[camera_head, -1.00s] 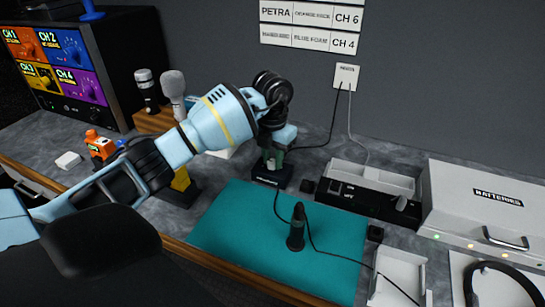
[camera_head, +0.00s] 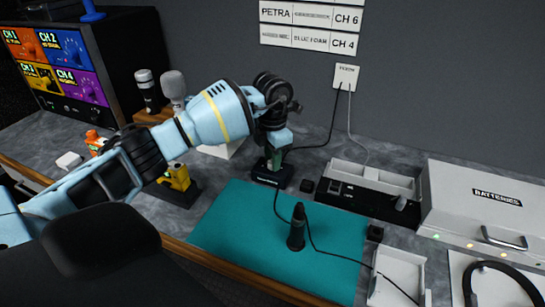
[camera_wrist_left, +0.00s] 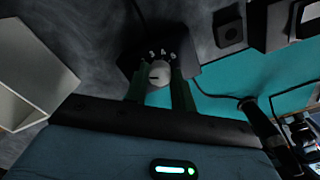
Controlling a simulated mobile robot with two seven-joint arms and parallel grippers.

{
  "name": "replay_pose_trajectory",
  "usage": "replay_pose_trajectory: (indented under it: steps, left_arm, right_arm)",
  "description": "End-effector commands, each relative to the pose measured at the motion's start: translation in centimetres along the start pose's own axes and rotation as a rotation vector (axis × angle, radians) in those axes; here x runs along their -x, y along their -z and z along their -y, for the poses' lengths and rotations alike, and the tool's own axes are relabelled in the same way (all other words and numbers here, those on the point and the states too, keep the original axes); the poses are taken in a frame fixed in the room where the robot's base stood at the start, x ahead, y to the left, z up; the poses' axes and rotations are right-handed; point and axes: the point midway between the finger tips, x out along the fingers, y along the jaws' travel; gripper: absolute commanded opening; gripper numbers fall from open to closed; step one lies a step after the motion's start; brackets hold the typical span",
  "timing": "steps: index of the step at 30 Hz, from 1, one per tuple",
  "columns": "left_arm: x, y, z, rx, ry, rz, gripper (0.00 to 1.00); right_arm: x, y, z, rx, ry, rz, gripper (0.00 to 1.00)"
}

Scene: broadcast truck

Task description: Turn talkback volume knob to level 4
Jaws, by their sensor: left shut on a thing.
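The talkback volume knob (camera_wrist_left: 158,73) is a small pale round knob with a dark mark, on a black unit (camera_wrist_left: 130,62). The numerals 3, 4 and a partly clear third one are printed beyond it in the left wrist view. The exact level that the mark points to is too small to tell. In the head view the black unit (camera_head: 266,178) stands at the back left corner of the teal mat. My left gripper (camera_head: 273,160) points down over it and hides the knob. Its green fingers (camera_wrist_left: 160,95) are shut on the knob. My right gripper is not in view.
The teal mat (camera_head: 240,215) carries a dark upright handheld device (camera_head: 297,228) with a cable. A yellow device (camera_head: 178,177) stands left of the mat. A black switch box (camera_head: 360,197) and white batteries case (camera_head: 480,210) stand right. A cable runs close behind the unit.

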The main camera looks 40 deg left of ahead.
Motion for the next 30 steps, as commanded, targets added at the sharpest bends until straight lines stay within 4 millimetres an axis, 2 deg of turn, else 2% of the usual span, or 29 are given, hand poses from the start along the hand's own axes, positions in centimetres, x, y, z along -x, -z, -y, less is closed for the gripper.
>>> replay_pose_trajectory:
  steps: [11,30]
  left_arm:
    - [0.0,0.0,-0.1,-0.358,-0.002,-0.001,0.02]
    - [-0.1,0.1,0.0,-0.965,0.0,-0.002,0.02]
  right_arm:
    - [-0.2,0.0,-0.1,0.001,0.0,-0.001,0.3]
    - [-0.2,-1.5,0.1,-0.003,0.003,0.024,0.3]
